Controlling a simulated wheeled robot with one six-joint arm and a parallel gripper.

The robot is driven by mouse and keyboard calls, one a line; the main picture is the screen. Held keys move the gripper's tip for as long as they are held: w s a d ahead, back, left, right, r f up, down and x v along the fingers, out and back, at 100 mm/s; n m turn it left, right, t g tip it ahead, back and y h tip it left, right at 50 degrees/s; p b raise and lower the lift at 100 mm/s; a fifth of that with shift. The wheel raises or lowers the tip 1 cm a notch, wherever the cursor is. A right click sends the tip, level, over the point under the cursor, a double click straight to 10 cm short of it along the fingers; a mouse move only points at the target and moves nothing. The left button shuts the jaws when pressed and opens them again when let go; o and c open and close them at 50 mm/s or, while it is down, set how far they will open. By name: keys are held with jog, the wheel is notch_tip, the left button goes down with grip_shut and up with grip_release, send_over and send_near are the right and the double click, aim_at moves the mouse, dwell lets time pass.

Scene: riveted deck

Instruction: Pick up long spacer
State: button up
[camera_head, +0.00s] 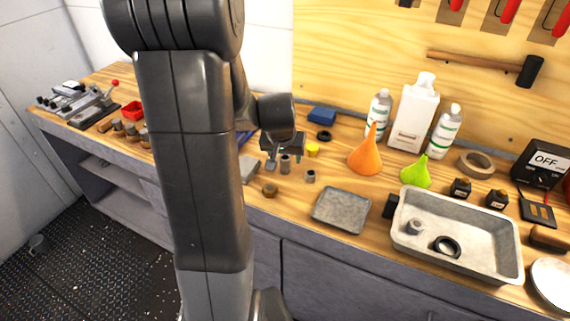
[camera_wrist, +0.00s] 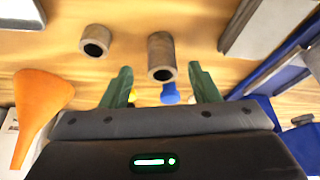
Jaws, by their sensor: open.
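The long spacer (camera_head: 285,166) is a grey-brown hollow cylinder on the wooden bench top, below my gripper (camera_head: 284,154) in the head view. In the wrist view the long spacer (camera_wrist: 161,54) appears just beyond and between the green fingertips of my gripper (camera_wrist: 160,72), its dark bore facing the camera. The fingers are apart with nothing held. Whether the fingertips overlap its sides is hard to tell. A shorter spacer (camera_head: 310,177) stands to its right in the head view, and this short spacer (camera_wrist: 95,40) is left of the fingers in the wrist view.
An orange funnel (camera_head: 365,155), a yellow piece (camera_head: 312,149) and a blue box (camera_head: 321,115) stand nearby. A brown round piece (camera_head: 270,190) and a shallow grey tray (camera_head: 341,210) lie in front. A larger metal tray (camera_head: 505,250) is farther right.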

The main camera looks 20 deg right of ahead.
aim_at(285, 157)
jog(key=shift+x, duration=2.2)
jog(key=shift+w, duration=0.2)
jog(key=shift+r, duration=0.1)
jog(key=c, duration=1.2)
